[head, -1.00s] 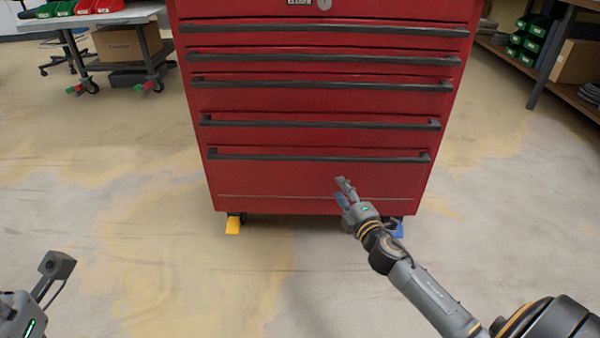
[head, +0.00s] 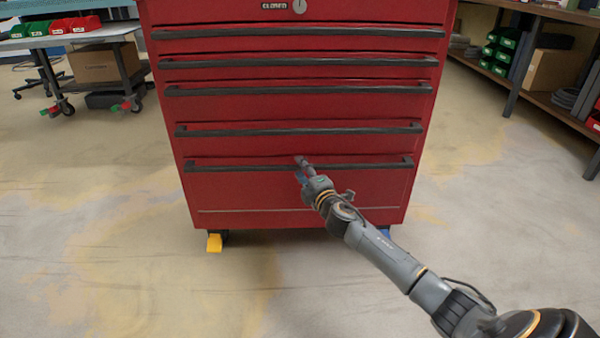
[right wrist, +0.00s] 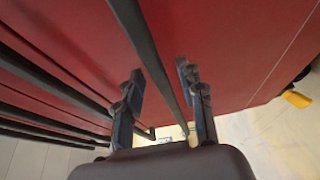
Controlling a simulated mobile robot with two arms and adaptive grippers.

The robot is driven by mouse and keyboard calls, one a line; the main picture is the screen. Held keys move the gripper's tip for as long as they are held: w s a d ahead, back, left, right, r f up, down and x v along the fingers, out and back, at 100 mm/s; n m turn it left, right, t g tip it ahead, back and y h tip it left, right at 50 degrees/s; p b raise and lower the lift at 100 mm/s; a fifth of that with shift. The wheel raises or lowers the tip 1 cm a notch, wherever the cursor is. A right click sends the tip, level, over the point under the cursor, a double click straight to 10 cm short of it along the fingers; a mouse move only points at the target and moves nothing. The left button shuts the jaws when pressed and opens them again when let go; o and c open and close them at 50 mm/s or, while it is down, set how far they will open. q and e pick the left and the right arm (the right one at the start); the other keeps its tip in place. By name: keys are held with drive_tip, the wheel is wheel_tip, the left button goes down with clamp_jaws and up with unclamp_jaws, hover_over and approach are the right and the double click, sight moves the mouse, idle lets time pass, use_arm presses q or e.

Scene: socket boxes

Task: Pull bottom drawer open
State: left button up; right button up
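The red tool cabinet (head: 215,100) stands ahead, its drawers looking shut. The bottom drawer (head: 240,190) has a long dark bar handle (head: 240,168) along its top edge. My right gripper (head: 301,168) is at this handle, a little right of its middle. In the right wrist view my right gripper (right wrist: 163,86) has its two fingers apart, and the dark handle bar (right wrist: 158,65) runs between them. A gap shows on both sides of the bar; contact cannot be seen. My left gripper is out of view.
A yellow caster brake (head: 214,242) shows under the cabinet's left front corner. A table with red and green bins (head: 75,26) stands at the back left, and a shelf (head: 545,100) with boxes on the right. The floor (head: 120,270) in front is clear.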

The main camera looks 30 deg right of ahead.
drive_tip(key=shift+w+d, duration=0.15)
drive_tip(key=shift+w, duration=0.65)
clamp_jaws()
